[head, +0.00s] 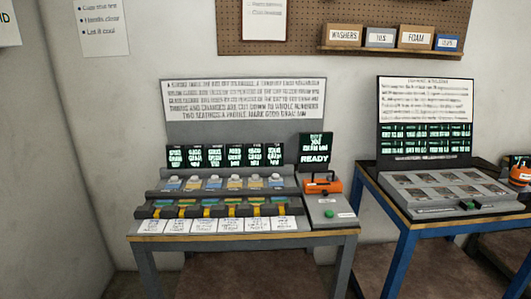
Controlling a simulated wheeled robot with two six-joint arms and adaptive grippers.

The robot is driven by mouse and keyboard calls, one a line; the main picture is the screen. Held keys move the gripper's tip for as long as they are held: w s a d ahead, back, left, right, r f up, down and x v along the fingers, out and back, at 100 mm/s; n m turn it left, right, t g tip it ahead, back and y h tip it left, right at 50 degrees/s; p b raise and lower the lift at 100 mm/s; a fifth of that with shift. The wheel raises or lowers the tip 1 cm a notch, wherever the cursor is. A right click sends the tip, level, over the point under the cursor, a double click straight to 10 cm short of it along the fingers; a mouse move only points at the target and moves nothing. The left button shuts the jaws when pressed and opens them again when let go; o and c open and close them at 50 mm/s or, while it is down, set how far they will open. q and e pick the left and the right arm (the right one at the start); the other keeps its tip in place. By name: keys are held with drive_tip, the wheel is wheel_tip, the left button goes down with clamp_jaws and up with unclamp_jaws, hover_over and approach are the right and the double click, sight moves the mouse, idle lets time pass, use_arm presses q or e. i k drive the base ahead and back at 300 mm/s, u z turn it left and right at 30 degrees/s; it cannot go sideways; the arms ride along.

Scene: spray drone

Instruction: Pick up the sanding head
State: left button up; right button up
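I cannot single out a sanding head for sure in the head view. An orange device with a dark handle (322,185) sits on the grey panel (330,215) at the right end of the near bench. Another orange and black device (520,172) is cut off by the right edge of the view. Neither of my grippers is in view.
The near bench (245,236) holds a grey rack (225,199) with several small blue and yellow pieces. A green button (329,213) and a "READY" screen (314,158) are beside it. A blue-legged table (400,240) stands to the right, with a gap between.

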sight(331, 184)
drive_tip(key=k, duration=1.3)
drive_tip(key=z, duration=0.75)
drive_tip(key=i, duration=0.75)
drive_tip(key=z, duration=1.25)
drive_tip(key=i, duration=2.3)
drive_tip(key=u, duration=1.05)
drive_tip(key=i, duration=0.8)
drive_tip(key=u, duration=0.8)
